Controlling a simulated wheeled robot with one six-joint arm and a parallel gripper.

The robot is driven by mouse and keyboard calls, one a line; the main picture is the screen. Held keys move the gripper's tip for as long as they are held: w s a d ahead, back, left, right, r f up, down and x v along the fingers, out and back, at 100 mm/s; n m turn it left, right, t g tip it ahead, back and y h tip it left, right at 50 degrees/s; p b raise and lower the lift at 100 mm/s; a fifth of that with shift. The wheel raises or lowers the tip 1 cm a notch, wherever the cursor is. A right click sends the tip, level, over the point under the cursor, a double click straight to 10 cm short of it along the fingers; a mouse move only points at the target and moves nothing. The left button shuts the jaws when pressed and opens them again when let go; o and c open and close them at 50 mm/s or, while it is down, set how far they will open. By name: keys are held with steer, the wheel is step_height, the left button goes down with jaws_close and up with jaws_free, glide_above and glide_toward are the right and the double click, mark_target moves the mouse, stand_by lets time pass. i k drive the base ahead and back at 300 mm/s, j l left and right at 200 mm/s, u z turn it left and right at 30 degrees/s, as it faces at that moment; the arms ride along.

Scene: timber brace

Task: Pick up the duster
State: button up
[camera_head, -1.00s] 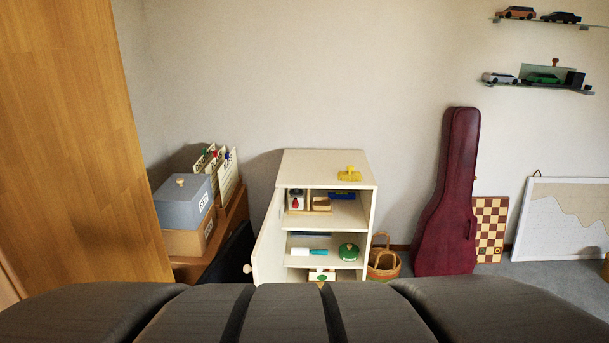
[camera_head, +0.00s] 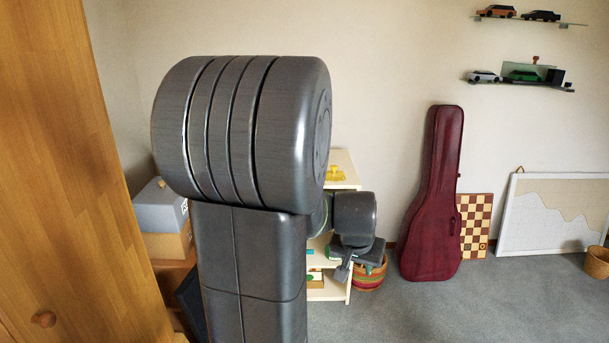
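I cannot pick out the duster for certain now; my arm covers most of the open cream cabinet (camera_head: 347,162) and its shelves. Its top right corner and a strip of its lower right side show. A yellow object (camera_head: 337,174) stands on the cabinet top. Small teal and green pieces show on the lower shelves, partly hidden. My gripper (camera_head: 354,266) is at the right side of the cabinet, in front of the basket as seen here. It is small and seen at an angle, so its opening is unclear.
A striped basket (camera_head: 370,279) stands right of the cabinet, partly behind my gripper. A dark red guitar case (camera_head: 432,200) and a chessboard (camera_head: 474,225) lean on the wall. Grey box (camera_head: 160,208) and wooden door (camera_head: 70,150) are at left. Carpet (camera_head: 450,310) at right is clear.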

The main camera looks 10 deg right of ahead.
mark_target(335, 175)
steer(key=i+l+u, duration=0.4)
steer(key=l+u, duration=0.15)
steer(key=i+l+u, duration=0.1)
steer(key=l+u, duration=0.2)
steer(key=i+l+u, duration=0.1)
steer(key=l+u, duration=0.15)
steer(key=l, duration=0.2)
steer(key=i+l, duration=0.1)
steer(key=l, duration=0.45)
steer(key=i+l, duration=0.15)
steer(key=l, duration=0.35)
steer(key=i+l+u, duration=0.1)
steer(key=l, duration=0.45)
steer(key=i+l, duration=0.15)
steer(key=l, duration=0.4)
